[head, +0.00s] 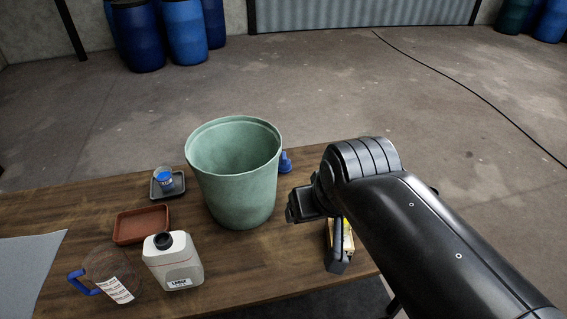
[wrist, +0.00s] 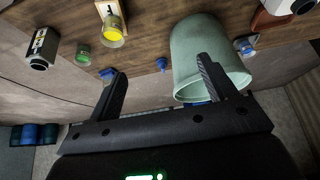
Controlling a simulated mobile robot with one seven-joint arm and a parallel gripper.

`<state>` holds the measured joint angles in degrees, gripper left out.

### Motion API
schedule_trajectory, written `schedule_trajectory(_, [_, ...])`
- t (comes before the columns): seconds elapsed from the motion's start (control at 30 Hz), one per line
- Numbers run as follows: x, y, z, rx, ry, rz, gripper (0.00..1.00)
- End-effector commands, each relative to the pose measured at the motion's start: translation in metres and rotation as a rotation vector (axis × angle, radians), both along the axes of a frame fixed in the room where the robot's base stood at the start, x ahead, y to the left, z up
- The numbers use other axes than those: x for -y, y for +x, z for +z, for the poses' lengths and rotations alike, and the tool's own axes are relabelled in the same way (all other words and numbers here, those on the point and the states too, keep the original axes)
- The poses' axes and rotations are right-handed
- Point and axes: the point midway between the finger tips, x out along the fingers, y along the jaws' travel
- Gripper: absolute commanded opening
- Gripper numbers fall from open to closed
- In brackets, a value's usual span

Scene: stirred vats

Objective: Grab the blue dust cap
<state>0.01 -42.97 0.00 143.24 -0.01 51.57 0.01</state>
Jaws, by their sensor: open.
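A small blue piece (wrist: 161,63) stands on the table beside the green bucket in the wrist view; it looks like a cap with a narrow stem. It also shows at the bucket's right side in the head view (head: 285,161). A second blue piece (wrist: 108,73) is by the left finger in the wrist view, partly covered. I cannot tell for certain which is the dust cap. My gripper (wrist: 162,69) is open, with nothing between its fingers. In the wrist view the first blue piece lies in line with the gap, apart from the fingers.
The green bucket (head: 238,190) stands close by and overlaps the right finger in the wrist view. A white jug (head: 175,270), red tray (head: 142,225) and beaker (head: 108,275) are on the left. A yellow container (wrist: 113,32) and green jar (wrist: 83,53) stand nearby.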

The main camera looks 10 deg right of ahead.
Motion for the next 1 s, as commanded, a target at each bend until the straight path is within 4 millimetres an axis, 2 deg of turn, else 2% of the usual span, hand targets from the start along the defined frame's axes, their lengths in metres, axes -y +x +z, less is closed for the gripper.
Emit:
schedule_trajectory(0.77, [0.000, 0.002, 0.001, -0.002, 0.000, -0.001, 0.75])
schedule_trajectory(0.87, [0.002, 0.013, 0.007, -0.013, 0.001, -0.006, 0.75])
schedule_trajectory(1.0, [0.006, 0.046, 0.023, -0.042, 0.003, -0.022, 0.75])
